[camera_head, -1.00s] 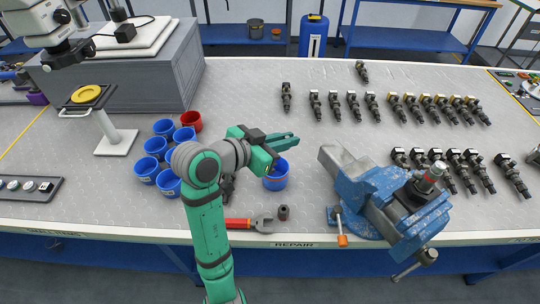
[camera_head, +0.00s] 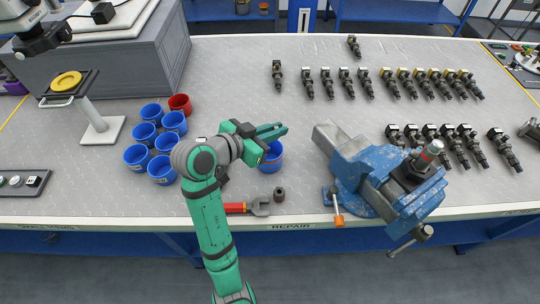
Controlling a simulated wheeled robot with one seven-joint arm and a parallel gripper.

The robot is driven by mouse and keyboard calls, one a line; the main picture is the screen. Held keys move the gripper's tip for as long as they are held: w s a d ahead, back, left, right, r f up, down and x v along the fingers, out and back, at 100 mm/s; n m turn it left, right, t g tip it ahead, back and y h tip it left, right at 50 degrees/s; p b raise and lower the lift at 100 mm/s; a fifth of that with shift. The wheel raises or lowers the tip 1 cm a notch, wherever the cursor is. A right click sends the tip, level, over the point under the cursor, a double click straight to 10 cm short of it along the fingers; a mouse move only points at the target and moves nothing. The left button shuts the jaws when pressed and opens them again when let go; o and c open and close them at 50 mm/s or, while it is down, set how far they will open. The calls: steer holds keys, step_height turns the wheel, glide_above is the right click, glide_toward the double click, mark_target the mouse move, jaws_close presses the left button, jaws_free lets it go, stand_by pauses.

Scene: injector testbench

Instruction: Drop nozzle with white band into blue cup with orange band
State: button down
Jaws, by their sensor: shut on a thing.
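My gripper (camera_head: 276,131) is in the middle of the head view, its green fingers pointing right. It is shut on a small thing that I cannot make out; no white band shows. The blue cup with an orange band (camera_head: 271,158) stands on the bench just below the fingers in the picture. The gripper overlaps its upper left edge, and the inside of the cup is mostly hidden. I cannot tell the height of the fingers above the rim.
Several blue cups (camera_head: 137,157) and a red cup (camera_head: 180,104) stand left of my arm. A blue vise (camera_head: 375,175) stands right.

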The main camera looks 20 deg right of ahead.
steer(key=c, duration=1.8)
jaws_free()
steer(key=shift+w, duration=0.1)
steer(key=shift+o, duration=0.2)
steer(key=v, duration=1)
steer(key=shift+s+a, duration=0.2)
steer(key=shift+a, duration=0.15)
steer(key=shift+w, duration=0.1)
